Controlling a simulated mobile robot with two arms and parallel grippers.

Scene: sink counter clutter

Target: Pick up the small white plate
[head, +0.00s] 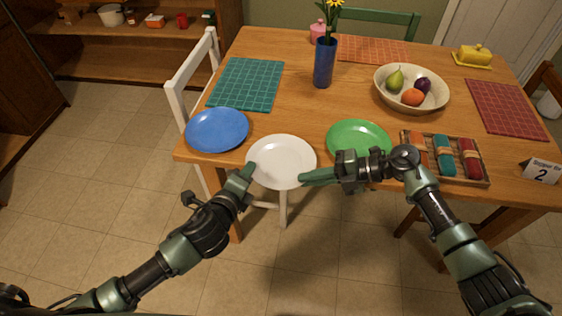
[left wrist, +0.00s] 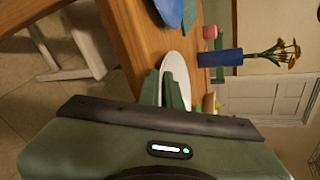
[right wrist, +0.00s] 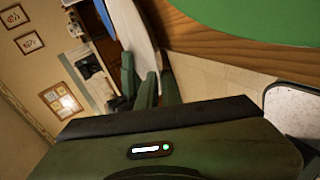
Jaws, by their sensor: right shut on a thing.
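The small white plate (head: 281,160) is at the front edge of the wooden table, and its near rim reaches past that edge. I cannot tell whether it rests on the table or is slightly raised. My right gripper (head: 304,178) is shut on its right front rim; in the right wrist view the plate (right wrist: 133,30) runs down to the fingers. My left gripper (head: 249,171) is at the left rim. In the left wrist view its fingers (left wrist: 165,90) are parted with the plate (left wrist: 175,68) edge between them.
A blue plate (head: 217,129) lies left of the white plate. A green plate (head: 358,139) lies to its right, close to my right gripper. A tray (head: 487,181) of rolled cloths, a fruit bowl (head: 382,99) and a blue vase (head: 324,63) stand further off.

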